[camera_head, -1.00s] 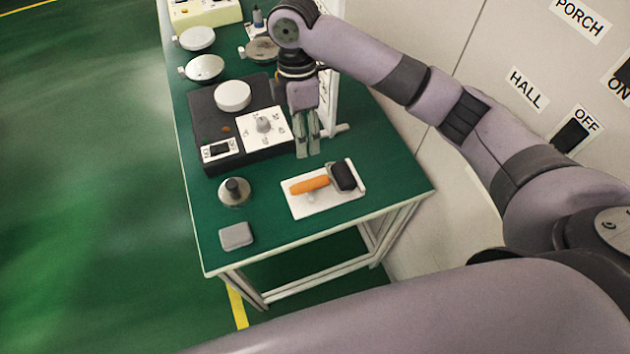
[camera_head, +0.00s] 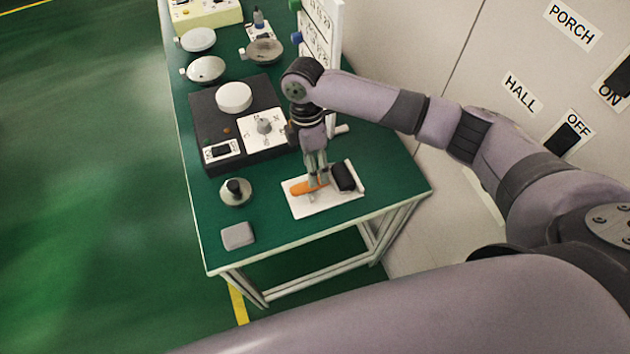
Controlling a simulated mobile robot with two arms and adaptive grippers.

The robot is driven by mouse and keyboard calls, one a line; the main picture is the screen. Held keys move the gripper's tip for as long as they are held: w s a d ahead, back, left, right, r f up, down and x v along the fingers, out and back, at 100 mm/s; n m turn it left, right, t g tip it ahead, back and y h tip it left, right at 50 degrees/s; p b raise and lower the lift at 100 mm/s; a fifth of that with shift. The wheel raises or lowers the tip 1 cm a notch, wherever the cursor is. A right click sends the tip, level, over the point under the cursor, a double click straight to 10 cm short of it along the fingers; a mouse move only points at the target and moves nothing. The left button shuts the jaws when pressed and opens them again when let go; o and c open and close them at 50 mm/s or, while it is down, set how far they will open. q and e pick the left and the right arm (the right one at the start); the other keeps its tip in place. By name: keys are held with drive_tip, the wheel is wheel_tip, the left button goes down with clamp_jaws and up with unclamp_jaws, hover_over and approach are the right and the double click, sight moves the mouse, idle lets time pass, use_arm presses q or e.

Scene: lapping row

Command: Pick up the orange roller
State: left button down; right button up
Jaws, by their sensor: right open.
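The orange roller (camera_head: 301,189) lies on a white tray (camera_head: 325,206) near the front end of the green table. A black roller part (camera_head: 343,177) sits at the tray's right side. My right gripper (camera_head: 318,183) points down at the orange roller with its fingers open, and they hide part of the roller's right half. I cannot tell whether the fingers touch it. My left gripper is out of view.
A black machine (camera_head: 241,166) with a white disc and dial stands behind the tray. A metal weight with a knob (camera_head: 236,192) and a grey block (camera_head: 238,236) lie left of it. A wall with switches (camera_head: 566,137) is at the right. The table's front right corner is clear.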

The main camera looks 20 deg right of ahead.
sight(303, 188)
drive_tip(key=shift+s+f+p, duration=0.25)
drive_tip(key=shift+f, duration=0.95)
drive_tip(key=shift+s+f+p, duration=0.2)
drive_tip(key=shift+f+p, duration=0.05)
drive_tip(key=shift+f, duration=0.9)
drive_tip(key=shift+c, duration=0.6)
clamp_jaws()
